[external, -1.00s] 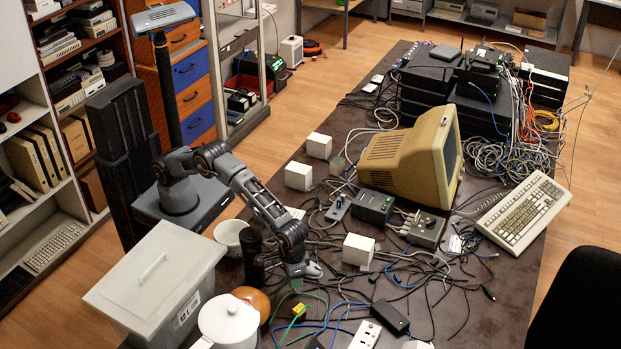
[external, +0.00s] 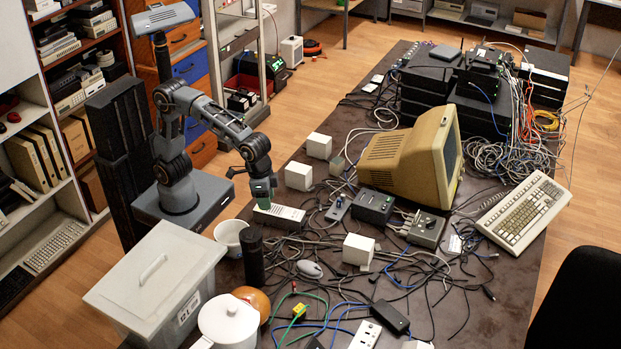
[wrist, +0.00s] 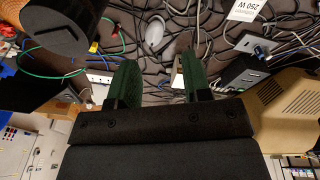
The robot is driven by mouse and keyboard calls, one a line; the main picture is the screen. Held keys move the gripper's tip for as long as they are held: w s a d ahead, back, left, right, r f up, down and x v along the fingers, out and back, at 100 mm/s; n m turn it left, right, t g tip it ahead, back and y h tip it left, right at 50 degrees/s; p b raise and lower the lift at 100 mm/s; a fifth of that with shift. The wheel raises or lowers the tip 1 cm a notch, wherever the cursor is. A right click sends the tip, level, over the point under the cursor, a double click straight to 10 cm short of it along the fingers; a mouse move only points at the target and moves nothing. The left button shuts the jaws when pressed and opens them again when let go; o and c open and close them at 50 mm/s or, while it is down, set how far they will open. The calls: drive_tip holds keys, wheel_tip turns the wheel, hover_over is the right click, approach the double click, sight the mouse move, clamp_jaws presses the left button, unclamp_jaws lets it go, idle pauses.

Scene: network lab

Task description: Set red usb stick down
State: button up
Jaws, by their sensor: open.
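The red USB stick (external: 294,286) appears as a very small red spot on the dark table, beside the green cable and left of the grey mouse (external: 309,268). It is too small to make out its shape. My gripper (external: 262,191) is above the table near a pale handset-like device (external: 279,215), away from the red spot. In the wrist view, the two green fingers of my gripper (wrist: 158,66) are apart with nothing held between them. The mouse (wrist: 155,34) lies beyond the fingertips there.
Tangled cables cover much of the table (external: 455,310). A white bowl (external: 230,235), a dark cylinder (external: 253,258), a white pot (external: 228,322) and a lidded grey bin (external: 160,280) stand at the left. White cubes (external: 358,250) and a beige monitor (external: 415,158) stand further right.

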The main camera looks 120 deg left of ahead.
drive_tip(key=s+a+f+m, duration=0.2)
drive_tip(key=s, duration=0.7)
drive_tip(key=s+a+f+m+t, duration=0.1)
drive_tip(key=s+a+f+m, duration=0.1)
drive_tip(key=s, duration=0.7)
drive_tip(key=shift+s+a, duration=0.15)
drive_tip(key=shift+a, duration=0.5)
drive_tip(key=shift+t, duration=0.4)
drive_tip(key=shift+r+p, duration=2.3)
drive_tip(key=shift+r, duration=0.45)
drive_tip(key=shift+o, duration=0.2)
drive_tip(key=o, duration=0.8)
drive_tip(key=shift+o, duration=0.2)
